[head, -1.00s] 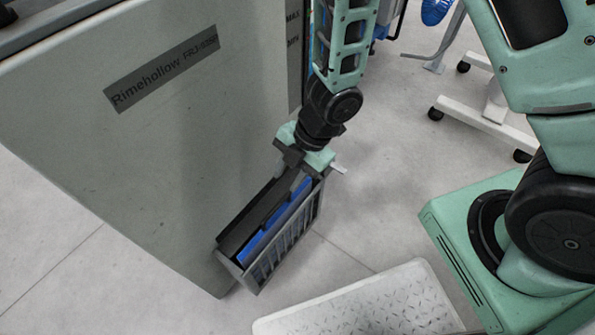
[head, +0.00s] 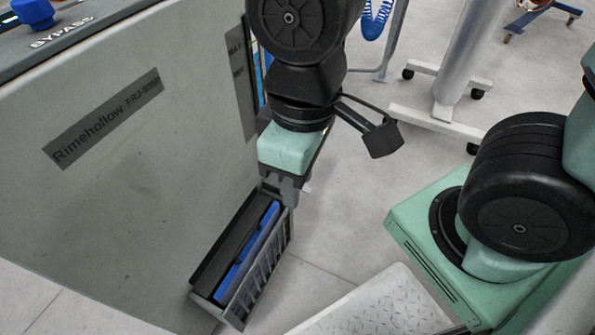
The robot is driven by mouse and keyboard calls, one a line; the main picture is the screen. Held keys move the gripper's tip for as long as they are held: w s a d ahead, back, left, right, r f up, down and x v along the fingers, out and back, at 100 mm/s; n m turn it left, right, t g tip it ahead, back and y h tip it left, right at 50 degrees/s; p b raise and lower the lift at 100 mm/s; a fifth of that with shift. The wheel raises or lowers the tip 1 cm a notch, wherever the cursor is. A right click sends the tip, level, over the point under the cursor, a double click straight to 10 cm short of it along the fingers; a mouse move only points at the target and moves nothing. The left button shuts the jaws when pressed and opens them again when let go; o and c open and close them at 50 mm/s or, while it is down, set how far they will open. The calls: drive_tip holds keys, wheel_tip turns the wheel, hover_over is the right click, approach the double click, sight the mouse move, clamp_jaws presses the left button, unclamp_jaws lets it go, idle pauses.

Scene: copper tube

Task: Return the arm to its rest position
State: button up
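My gripper (head: 285,188) hangs at the end of my arm in the middle of the head view, just above the far end of a grey slotted tray (head: 262,284). The tray is fixed low against the side of the large grey machine and holds a blue piece (head: 247,252) and a black piece (head: 226,243). The gripper points downward and its fingers are seen nearly edge-on. I cannot tell from this angle how far apart they are or whether they touch the tray. No held object shows in the fingers.
The grey machine (head: 110,215) labelled Rimehollow fills the left, with a blue knob (head: 33,12) on top. A silver tread plate (head: 375,308) lies at the bottom. A white wheeled stand (head: 450,126) stands behind. Pale floor is clear between them.

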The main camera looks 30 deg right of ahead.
wheel_tip(320, 180, up, 27)
drive_tip(key=p, duration=2.7)
